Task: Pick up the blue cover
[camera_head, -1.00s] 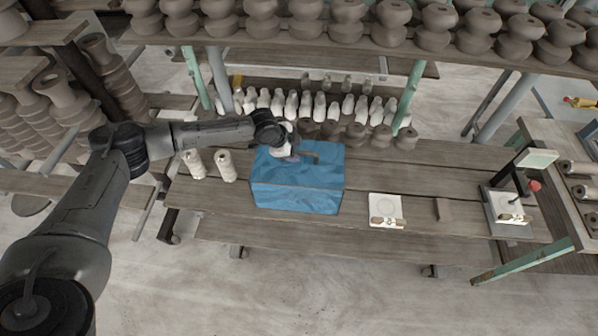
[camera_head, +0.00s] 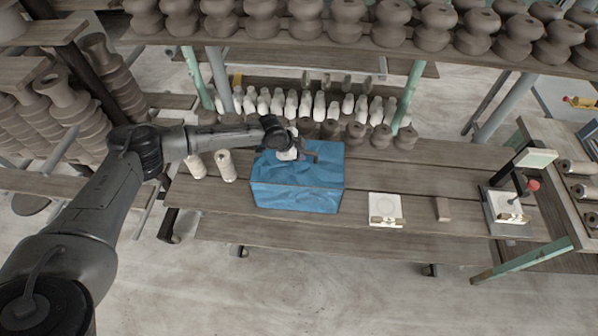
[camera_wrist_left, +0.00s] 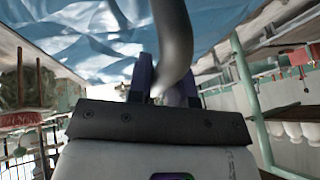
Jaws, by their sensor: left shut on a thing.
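The blue cover (camera_head: 296,192) is a box-shaped, wrinkled blue thing standing on the wooden bench, with a dark curved handle (camera_head: 313,151) on its top. My left gripper (camera_head: 300,153) reaches in from the left over the cover's top and is shut on this handle. In the left wrist view, the gripper's purple-grey fingers (camera_wrist_left: 166,82) are around the grey curved handle (camera_wrist_left: 175,38). The cover's blue surface (camera_wrist_left: 85,28) fills the upper part of that view. In the head view the cover appears to rest on the bench. My right gripper is not in view.
Two pale spools (camera_head: 226,166) stand just left of the cover. Several white bottle shapes (camera_head: 305,104) and dark pots (camera_head: 355,133) stand behind it. A white square plate (camera_head: 385,206), a small brown block (camera_head: 441,209) and a stand device (camera_head: 506,213) lie to the right.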

